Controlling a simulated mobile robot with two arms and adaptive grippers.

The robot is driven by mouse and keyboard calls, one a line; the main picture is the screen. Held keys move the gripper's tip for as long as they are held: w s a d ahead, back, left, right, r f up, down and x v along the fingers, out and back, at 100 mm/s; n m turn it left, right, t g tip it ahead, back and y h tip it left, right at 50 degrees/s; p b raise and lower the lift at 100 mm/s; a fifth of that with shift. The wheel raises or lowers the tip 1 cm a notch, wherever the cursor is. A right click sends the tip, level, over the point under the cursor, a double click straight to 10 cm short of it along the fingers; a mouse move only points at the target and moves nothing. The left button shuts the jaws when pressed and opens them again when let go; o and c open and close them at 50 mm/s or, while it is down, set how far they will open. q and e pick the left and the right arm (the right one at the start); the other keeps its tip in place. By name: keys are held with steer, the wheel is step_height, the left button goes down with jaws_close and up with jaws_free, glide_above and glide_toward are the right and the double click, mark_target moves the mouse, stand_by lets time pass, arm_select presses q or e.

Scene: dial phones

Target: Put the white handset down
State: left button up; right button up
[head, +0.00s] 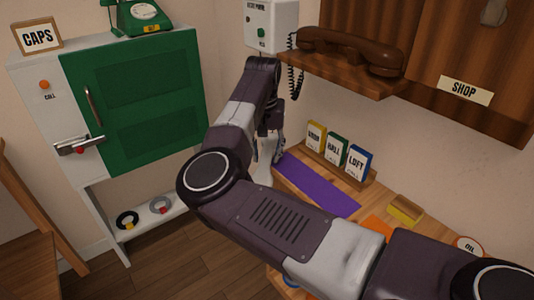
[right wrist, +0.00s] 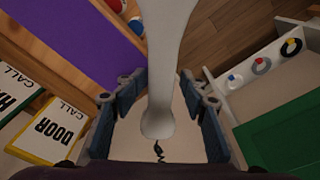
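My right gripper (head: 270,130) is in front of the wall, left of the desk. It is shut on the white handset (right wrist: 162,70), with one finger pad on each side of its narrow grip in the right wrist view. The handset hangs below the gripper in the head view (head: 264,171), partly hidden by my arm. It seems to be held in the air, beside the purple strip (head: 318,184) on the desk. My left gripper is not in view.
A brown handset (head: 350,50) lies on a wooden wall shelf, its coiled cord hanging. Several label cards, one marked HALL (head: 335,149), stand on the desk. A green cabinet door (head: 135,100) is at left, with a green phone (head: 140,17) on top. Rings (head: 160,205) lie on a low shelf.

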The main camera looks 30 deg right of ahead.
mark_target(266, 157)
step_height(266, 157, up, 3)
steer(key=shift+f+p, duration=0.1)
steer(key=shift+p, duration=0.35)
arm_select(q)
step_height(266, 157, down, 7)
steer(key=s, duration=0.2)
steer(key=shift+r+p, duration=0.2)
steer(key=shift+p, duration=0.25)
arm_select(e)
step_height(266, 157, up, 10)
steer(key=s+a, duration=0.1)
